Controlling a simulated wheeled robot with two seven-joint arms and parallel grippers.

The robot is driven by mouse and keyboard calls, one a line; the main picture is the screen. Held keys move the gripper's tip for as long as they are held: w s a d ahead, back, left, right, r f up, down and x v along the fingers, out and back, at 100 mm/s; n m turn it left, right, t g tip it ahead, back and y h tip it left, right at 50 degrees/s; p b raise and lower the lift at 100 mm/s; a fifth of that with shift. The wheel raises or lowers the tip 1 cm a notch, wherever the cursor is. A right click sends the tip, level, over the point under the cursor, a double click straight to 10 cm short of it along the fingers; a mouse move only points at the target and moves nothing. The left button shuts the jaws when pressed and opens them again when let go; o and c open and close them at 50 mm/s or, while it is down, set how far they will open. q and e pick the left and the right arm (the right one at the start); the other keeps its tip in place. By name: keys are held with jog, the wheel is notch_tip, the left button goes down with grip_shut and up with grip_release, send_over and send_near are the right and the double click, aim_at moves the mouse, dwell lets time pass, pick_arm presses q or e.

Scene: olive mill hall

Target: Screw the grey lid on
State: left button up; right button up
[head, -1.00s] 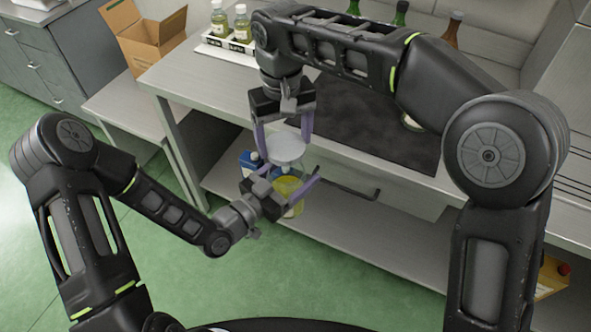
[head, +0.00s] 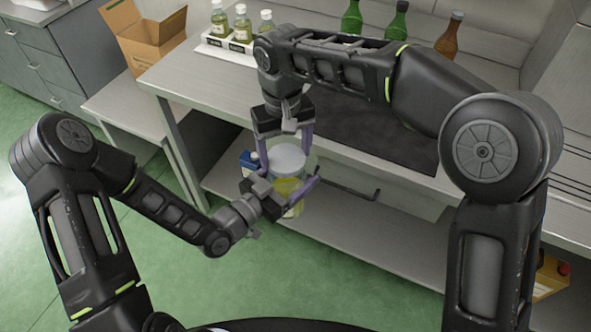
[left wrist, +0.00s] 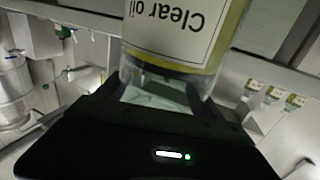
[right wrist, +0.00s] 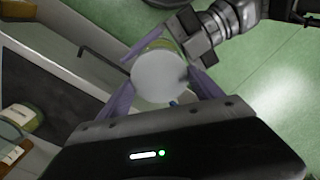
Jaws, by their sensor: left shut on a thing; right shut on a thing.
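The grey lid (head: 288,156) is a flat round disc between the fingers of my right gripper (head: 285,150), which is shut on it. It also shows face-on in the right wrist view (right wrist: 158,77). A clear jar of yellow oil (head: 287,188) is upright straight below the lid. My left gripper (head: 284,182) is shut on the jar from the side. The left wrist view shows the jar's "Clear oil" label (left wrist: 172,28) upside down. The lid is at the jar's mouth; I cannot tell whether its thread has caught. The lid hides the rim.
Jar and grippers are in front of the steel table (head: 200,85), above its lower shelf (head: 340,215). On the table are a white rack (head: 232,48) of oil bottles, a dark mat (head: 370,135), and green and brown bottles (head: 450,35). A cardboard box (head: 150,40) stands left.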

dwell(0.8)
jog(key=shift+f, duration=0.9)
jog(key=shift+f, duration=0.55)
dwell(0.3)
